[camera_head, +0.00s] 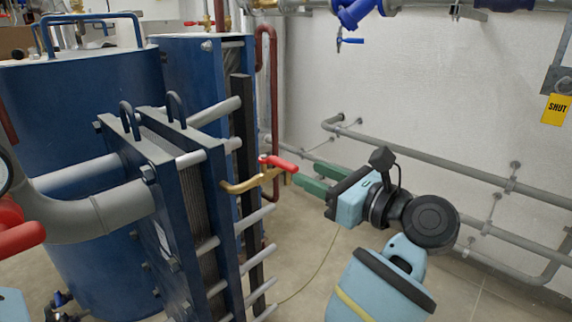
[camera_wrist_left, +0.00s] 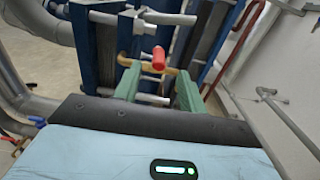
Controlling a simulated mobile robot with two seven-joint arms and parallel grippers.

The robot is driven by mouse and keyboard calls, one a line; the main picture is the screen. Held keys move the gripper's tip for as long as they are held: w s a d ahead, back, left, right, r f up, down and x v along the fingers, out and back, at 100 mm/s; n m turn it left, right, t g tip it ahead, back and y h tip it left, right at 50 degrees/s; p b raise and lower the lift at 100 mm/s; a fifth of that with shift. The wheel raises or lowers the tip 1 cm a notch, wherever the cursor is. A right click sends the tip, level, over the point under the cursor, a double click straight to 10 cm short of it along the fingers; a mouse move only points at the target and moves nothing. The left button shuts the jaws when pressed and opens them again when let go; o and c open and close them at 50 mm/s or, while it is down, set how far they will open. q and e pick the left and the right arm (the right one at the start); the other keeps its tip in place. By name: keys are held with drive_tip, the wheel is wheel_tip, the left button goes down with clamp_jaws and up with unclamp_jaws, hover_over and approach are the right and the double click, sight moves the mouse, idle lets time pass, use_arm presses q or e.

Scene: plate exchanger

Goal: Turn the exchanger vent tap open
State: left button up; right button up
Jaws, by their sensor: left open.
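The exchanger vent tap is a brass fitting (camera_head: 250,184) with a red lever (camera_head: 279,163), on the front of the blue plate exchanger (camera_head: 172,215). The lever points right, toward my gripper. My left gripper (camera_head: 305,173) is just right of the tap, its two green fingers open toward it. In the left wrist view the red lever (camera_wrist_left: 158,58) appears between the open fingers (camera_wrist_left: 158,72), with the brass pipe (camera_wrist_left: 135,63) behind. I cannot tell whether a finger touches the lever. My right gripper is not in view.
Grey pipes (camera_head: 450,180) run along the white wall at right. A yellow SHUT tag (camera_head: 556,109) hangs at far right. Grey bolts (camera_head: 258,217) stick out from the exchanger below the tap. Another red handle (camera_head: 20,238) is at the left edge. Blue tanks (camera_head: 80,90) stand behind.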

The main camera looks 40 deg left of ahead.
sight(296, 167)
use_arm(q)
drive_tip(key=shift+w+a+p, duration=0.15)
drive_tip(key=shift+a, duration=1.8)
drive_tip(key=shift+w+a+p, duration=0.15)
drive_tip(key=shift+a, duration=1.75)
clamp_jaws()
